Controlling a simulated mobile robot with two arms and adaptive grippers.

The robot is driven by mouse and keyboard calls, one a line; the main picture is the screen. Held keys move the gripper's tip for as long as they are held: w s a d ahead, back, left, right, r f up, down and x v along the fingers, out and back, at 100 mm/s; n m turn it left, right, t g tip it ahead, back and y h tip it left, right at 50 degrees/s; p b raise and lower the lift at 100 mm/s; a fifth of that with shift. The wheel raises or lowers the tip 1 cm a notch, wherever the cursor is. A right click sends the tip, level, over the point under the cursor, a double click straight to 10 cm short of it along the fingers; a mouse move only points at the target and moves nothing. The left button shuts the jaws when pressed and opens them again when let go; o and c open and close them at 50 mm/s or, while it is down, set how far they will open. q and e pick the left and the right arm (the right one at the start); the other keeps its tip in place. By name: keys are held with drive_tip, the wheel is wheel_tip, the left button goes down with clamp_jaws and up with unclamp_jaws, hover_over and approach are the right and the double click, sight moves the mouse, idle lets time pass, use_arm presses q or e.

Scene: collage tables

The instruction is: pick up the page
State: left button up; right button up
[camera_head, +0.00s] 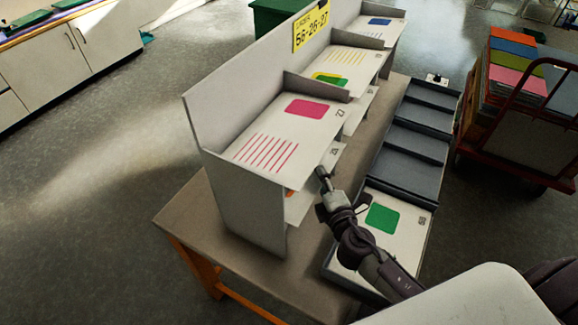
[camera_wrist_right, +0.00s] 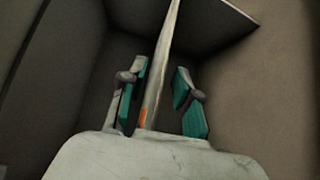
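The grey sorting rack (camera_head: 243,213) stands on the table and holds printed pages. A page with a pink block and red stripes (camera_head: 262,130) lies on its near top level. Below it, a white page (camera_head: 301,206) with a bit of orange sticks out of the lower level, mostly hidden by the rack. My right gripper (camera_head: 323,184) is at the rack's open side, by this lower page. In the wrist view my right gripper (camera_wrist_right: 162,100) is open, its teal pads apart on both sides of a thin pale edge (camera_wrist_right: 160,75) with an orange patch. My left gripper is out of view.
A row of dark trays (camera_head: 408,150) lies along the table's right side; the nearest holds a page with a green block (camera_head: 383,218). A yellow number sign (camera_head: 311,27) is on the rack. A red cart with coloured stacks (camera_head: 520,110) stands to the right.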

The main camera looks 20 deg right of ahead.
drive_tip(key=shift+s, duration=0.1)
drive_tip(key=shift+c, duration=1.1)
clamp_jaws()
drive_tip(key=shift+r, duration=0.1)
